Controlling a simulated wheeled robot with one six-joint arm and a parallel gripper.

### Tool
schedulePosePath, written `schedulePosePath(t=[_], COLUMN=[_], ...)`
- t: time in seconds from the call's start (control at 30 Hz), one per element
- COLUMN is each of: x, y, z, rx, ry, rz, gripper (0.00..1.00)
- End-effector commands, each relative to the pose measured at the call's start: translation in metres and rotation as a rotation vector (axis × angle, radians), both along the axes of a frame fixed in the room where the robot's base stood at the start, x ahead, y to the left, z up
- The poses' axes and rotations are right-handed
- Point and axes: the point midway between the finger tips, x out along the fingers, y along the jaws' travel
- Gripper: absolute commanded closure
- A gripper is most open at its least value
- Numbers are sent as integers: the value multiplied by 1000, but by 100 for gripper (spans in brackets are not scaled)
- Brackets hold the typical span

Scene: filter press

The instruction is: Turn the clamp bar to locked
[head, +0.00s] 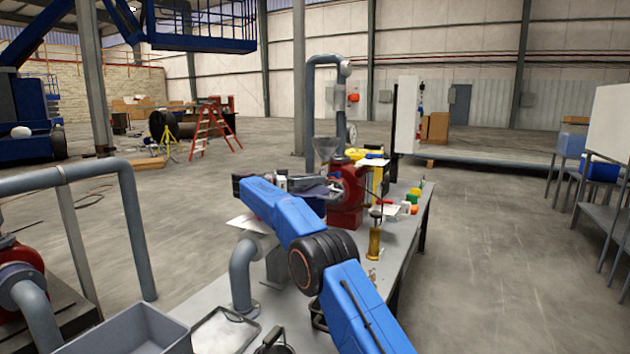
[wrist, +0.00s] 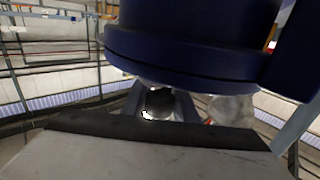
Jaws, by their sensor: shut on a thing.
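A red press body (head: 346,194) stands on the long grey bench, with a funnel and a grey pipe behind it. My blue arm reaches across the bench and folds back toward the press. My gripper (head: 318,191) is at the left side of the press, small and partly hidden among dark and grey parts. In the wrist view a dark blue round housing fills the top, and my gripper (wrist: 160,106) shows below it around a shiny metal part. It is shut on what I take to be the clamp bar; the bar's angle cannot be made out.
A brass cylinder (head: 374,243), colored bottles (head: 414,196) and papers are on the bench right of the press. A grey tray (head: 225,330) and a grey bin (head: 135,332) are at the near left. The floor right of the bench is clear.

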Motion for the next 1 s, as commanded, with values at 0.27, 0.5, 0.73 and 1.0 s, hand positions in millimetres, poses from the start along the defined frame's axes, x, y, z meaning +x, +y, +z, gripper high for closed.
schedulePosePath(t=[0.27, 0.5, 0.73, 1.0], x=[1, 1, 1, -4], y=[0, 0, 0, 24], z=[3, 3, 1, 0], rx=[-1, 0, -1, 1], ry=[-4, -4, -2, -3], rz=[3, 3, 2, 3], gripper=[100, 56, 56, 56])
